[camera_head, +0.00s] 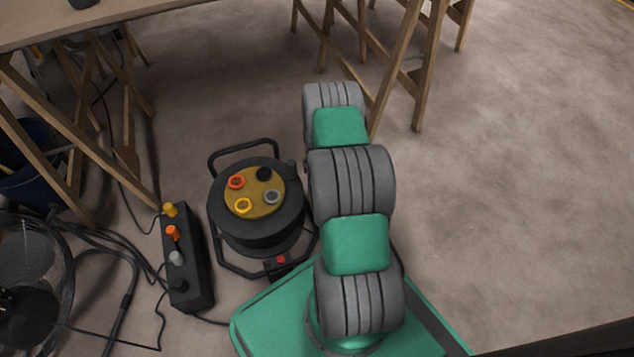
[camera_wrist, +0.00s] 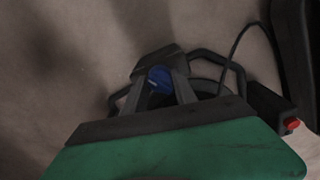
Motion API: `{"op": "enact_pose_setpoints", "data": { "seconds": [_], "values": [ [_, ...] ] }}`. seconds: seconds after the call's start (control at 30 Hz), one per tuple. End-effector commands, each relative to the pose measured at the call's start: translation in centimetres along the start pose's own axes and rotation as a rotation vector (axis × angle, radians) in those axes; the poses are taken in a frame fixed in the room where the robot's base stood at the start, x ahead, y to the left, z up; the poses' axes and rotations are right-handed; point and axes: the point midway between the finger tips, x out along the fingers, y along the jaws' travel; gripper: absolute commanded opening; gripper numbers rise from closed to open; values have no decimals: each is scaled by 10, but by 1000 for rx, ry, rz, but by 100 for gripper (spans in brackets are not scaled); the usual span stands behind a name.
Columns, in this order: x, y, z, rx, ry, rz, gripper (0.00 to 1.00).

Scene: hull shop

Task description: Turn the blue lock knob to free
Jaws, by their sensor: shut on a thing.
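The blue lock knob (camera_wrist: 160,75) shows in the wrist view between the two fingers of my gripper (camera_wrist: 158,88). The gripper is shut on the knob, and the fingers cover its sides. A pale mark shows on the knob's face, but I cannot read its setting. The knob sits by the dark tube frame of the cable reel (camera_head: 255,229). In the head view the reel stands on the floor beside my arm, with a yellow disc of coloured sockets on top. The knob and my gripper are hidden there.
A black socket strip (camera_head: 190,268) with coloured plugs stands left of the reel. Loose cables run over the floor to a round caged thing (camera_head: 30,275). Wooden trestles (camera_head: 420,75) and a tabletop (camera_head: 120,12) stand behind. The floor at right is clear.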

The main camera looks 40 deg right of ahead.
Motion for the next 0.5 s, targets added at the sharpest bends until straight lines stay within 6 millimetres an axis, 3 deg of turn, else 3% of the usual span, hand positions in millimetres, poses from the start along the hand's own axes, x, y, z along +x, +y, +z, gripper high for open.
{"op": "enact_pose_setpoints", "data": {
  "seconds": [0.5],
  "values": [
    [0,0,0,-196,1,-1,0]
  ]
}}
